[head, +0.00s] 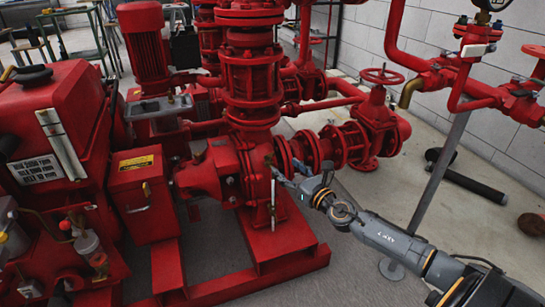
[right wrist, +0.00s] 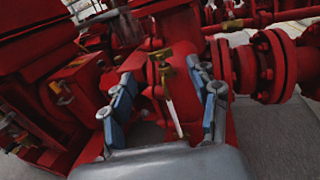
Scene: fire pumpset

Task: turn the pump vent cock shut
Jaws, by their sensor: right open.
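The pump vent cock (right wrist: 160,54) is a small brass fitting on the red pump casing (head: 220,172). In the right wrist view, a thin pale lever (right wrist: 174,110) runs down from it in the picture, between my open fingers. In the head view the cock (head: 268,160) is small, beside my gripper. My right gripper (head: 285,177) reaches in from the lower right, close to the casing. In the right wrist view the gripper (right wrist: 162,75) has its blue-padded fingers apart on both sides of the lever. Contact with the lever is not clear. My left gripper is out of view.
A red flanged pipe (head: 328,149) and a handwheel valve (head: 382,76) stand right of the pump. A red box (head: 143,205) and the engine (head: 50,130) crowd the left. A grey post (head: 436,185) stands behind my right arm.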

